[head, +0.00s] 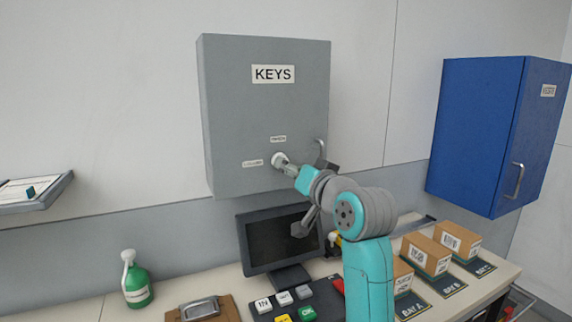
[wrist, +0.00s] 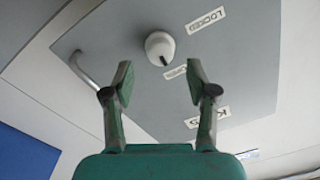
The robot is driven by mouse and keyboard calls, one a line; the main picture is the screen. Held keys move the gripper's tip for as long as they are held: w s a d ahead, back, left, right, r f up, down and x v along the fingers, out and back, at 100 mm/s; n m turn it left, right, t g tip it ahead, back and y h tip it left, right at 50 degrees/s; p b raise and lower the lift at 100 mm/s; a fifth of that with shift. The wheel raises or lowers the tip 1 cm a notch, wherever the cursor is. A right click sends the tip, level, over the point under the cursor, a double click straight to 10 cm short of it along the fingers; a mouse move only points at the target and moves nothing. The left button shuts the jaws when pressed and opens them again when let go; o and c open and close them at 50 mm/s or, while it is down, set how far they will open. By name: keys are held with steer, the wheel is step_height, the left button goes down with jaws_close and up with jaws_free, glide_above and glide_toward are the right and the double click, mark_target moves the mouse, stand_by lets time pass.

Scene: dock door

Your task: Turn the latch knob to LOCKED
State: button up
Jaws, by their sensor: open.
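The latch knob (head: 278,159) is white and round, low on the front of the grey KEYS cabinet (head: 228,110). It also shows in the wrist view (wrist: 159,45), beyond my fingertips and roughly centred between them. A small dark mark on its rim faces a small label (wrist: 175,72) too blurred to read. The LOCKED label (wrist: 206,19) is on another side of the knob, up and right in the wrist view. In the head view that label (head: 252,163) is left of the knob. My gripper (wrist: 158,82) is open and empty, facing the knob.
A cabinet handle (head: 320,150) stands out right of the knob. A blue cabinet (head: 475,135) hangs at right. Below are a monitor (head: 282,242), a button panel (head: 290,303), a green bottle (head: 137,285) and cartons (head: 457,238).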

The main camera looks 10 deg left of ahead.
steer(key=x, duration=0.4)
steer(key=shift+w, duration=0.1)
jaws_close()
